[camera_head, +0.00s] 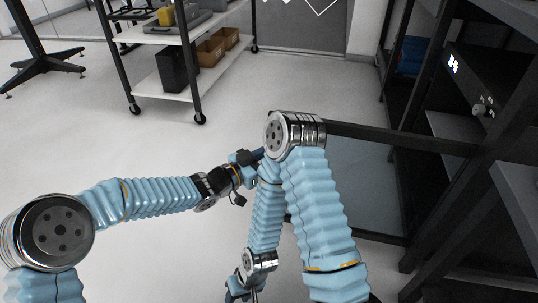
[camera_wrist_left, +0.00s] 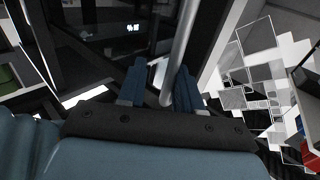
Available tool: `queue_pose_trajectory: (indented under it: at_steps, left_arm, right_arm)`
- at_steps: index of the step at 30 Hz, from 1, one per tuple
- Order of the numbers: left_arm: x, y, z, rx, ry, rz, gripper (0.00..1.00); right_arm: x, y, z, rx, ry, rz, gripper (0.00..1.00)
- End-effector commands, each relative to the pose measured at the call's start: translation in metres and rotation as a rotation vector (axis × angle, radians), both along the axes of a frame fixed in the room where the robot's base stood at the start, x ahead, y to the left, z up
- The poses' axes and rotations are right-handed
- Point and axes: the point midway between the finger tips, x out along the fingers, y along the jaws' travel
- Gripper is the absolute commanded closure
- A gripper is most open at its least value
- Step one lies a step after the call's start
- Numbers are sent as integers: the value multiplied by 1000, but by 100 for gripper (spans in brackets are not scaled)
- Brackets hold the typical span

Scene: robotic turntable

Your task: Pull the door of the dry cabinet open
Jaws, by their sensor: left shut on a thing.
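The dry cabinet (camera_head: 462,85) is a black frame with a lit display at the right of the head view. Its dark-framed glass door (camera_head: 365,185) stands out from the cabinet body, towards the left. In the left wrist view, my left gripper (camera_wrist_left: 162,88) has its blue fingers on either side of the grey bar handle (camera_wrist_left: 181,42), shut on it. In the head view, my left gripper (camera_head: 250,157) is at the door's outer end; my right arm hides the handle and fingertips. My right gripper (camera_head: 240,290) hangs low near the bottom edge, partly cut off, its jaws unclear.
A white shelf cart (camera_head: 160,37) with boxes stands at the back left. A black table leg (camera_head: 42,65) is at the far left. The floor between the cart and my left arm is clear. My right arm's elbow is close to the door's outer edge.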

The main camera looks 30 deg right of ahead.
Motion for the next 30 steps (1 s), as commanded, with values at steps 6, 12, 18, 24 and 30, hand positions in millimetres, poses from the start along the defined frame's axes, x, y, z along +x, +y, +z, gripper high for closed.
queue_pose_trajectory:
  at_steps: [6, 12, 18, 24, 30]
  left_arm:
    - [-6, 8, 3, -3, 1, -12, 78]
    - [-5, 55, 4, -2, 2, -4, 78]
    - [-7, 103, 2, -1, 2, 0, 78]
    - [-9, 131, 1, -1, 1, -1, 78]
    - [-10, 138, 0, -1, 0, -2, 78]
  right_arm:
    - [0, 0, 2, 0, 0, 0, 57]
    - [0, 0, 9, 0, 2, 1, 57]
    - [-1, 0, 15, 0, 2, 2, 57]
    - [-1, 0, 17, 1, 4, 3, 57]
    - [-1, 0, 18, 1, 4, 3, 57]
